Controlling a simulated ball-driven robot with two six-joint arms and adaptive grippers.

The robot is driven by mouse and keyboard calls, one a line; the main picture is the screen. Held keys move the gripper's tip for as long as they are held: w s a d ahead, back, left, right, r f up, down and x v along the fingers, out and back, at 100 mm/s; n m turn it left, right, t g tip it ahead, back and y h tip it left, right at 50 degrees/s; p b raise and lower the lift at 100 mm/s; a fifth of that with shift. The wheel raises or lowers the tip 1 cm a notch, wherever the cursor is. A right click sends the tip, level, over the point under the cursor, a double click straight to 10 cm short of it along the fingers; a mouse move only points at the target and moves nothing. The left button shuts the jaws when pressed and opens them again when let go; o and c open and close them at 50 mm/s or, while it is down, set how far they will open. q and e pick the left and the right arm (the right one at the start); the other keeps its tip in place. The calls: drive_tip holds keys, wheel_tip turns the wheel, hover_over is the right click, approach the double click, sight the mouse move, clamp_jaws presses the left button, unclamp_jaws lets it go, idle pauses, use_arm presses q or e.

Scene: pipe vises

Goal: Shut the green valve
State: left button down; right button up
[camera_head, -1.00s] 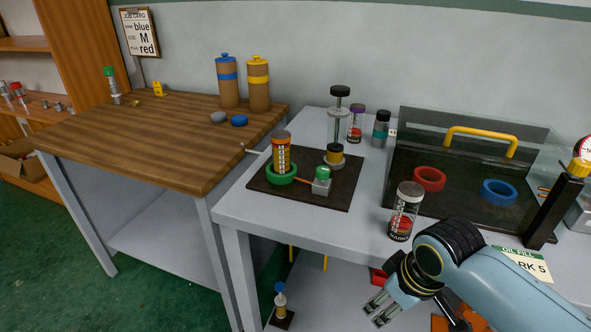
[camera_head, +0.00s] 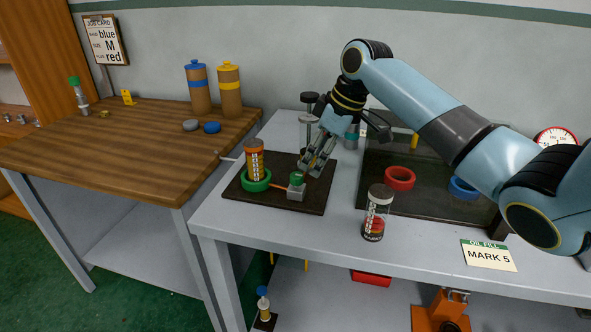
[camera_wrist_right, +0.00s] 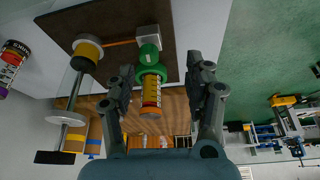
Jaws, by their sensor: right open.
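The green valve (camera_head: 296,179) is a green round knob on a small grey block, on the dark board (camera_head: 315,206). An orange pipe joins it to a green ring (camera_head: 256,184) that holds an amber canister (camera_head: 254,158). My right gripper (camera_head: 310,168) is open and empty, tilted down just right of and behind the knob. In the right wrist view the green knob (camera_wrist_right: 148,54) shows between and beyond the open fingers (camera_wrist_right: 161,64); I cannot tell whether they touch it. My left gripper is not in view.
A jar (camera_head: 376,212) stands to the right on the grey bench. A tray holds a red ring (camera_head: 399,178) and a blue ring (camera_head: 462,188). The bench front is mostly clear.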

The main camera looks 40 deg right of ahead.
sight(297, 175)
drive_tip(key=shift+n, duration=0.3)
drive_tip(key=w+f, duration=0.1)
drive_tip(key=f, duration=0.1)
drive_tip(key=w+f, duration=0.2)
drive_tip(key=w+a+f, duration=0.1)
drive_tip(key=w+f, duration=0.1)
drive_tip(key=f, duration=0.1)
drive_tip(key=shift+w, duration=0.25)
drive_tip(key=shift+r, duration=0.1)
clamp_jaws()
